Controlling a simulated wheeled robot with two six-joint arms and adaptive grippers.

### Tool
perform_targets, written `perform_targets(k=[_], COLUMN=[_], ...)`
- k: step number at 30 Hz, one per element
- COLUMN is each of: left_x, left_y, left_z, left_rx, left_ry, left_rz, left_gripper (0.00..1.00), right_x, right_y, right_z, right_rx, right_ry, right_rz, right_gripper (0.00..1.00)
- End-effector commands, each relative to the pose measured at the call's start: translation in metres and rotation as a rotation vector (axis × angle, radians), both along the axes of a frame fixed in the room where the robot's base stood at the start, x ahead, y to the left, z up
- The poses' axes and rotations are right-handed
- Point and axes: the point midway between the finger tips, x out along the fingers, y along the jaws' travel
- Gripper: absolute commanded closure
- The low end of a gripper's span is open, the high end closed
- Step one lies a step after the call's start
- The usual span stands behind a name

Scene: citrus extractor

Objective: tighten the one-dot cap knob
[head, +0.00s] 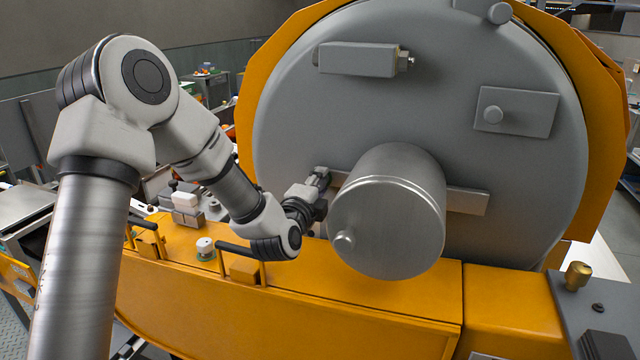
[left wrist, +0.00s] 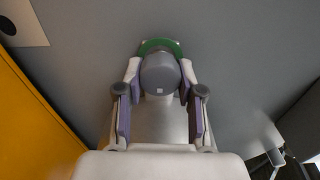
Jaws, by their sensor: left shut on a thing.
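My left gripper (left wrist: 160,84) is shut on the knob, one finger on each side. In the head view my left gripper (head: 320,178) reaches the grey drum face (head: 290,120), just left of the large metal cylinder. The knob cannot be made out clearly there. My right gripper is not in view.
The metal cylinder (head: 390,215) sticks out close to the right of my left gripper. An orange housing (head: 300,295) with black handles lies below. A white knob on a green base (head: 205,246) stands on it. A brass knob (head: 578,274) is at the lower right.

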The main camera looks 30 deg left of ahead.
Motion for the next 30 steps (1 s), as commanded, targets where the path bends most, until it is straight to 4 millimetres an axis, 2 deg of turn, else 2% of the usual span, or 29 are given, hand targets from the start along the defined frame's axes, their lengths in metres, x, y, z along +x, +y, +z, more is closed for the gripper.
perform_targets(k=[8, 9, 11, 22, 30], left_x=[0.001, 0.001, 0.001, -0.005, -0.054], left_y=[0.002, 0.002, 0.001, -0.001, -0.011], left_z=[0.004, 0.004, 0.004, 0.002, 0.001], left_rx=[0.002, 0.001, 0.001, -0.001, -0.004], left_ry=[-0.011, -0.011, -0.011, -0.004, -0.004], left_rz=[0.004, 0.004, 0.004, 0.002, 0.002], left_gripper=[0.97, 0.56, 0.36, 0.36, 0.36], right_x=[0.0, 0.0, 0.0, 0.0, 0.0], right_y=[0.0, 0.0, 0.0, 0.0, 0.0], right_z=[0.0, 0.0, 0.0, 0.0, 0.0], right_rx=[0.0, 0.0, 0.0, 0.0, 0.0], right_ry=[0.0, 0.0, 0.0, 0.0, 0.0], right_rz=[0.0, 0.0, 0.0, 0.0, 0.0], right_gripper=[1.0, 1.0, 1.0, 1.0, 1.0])
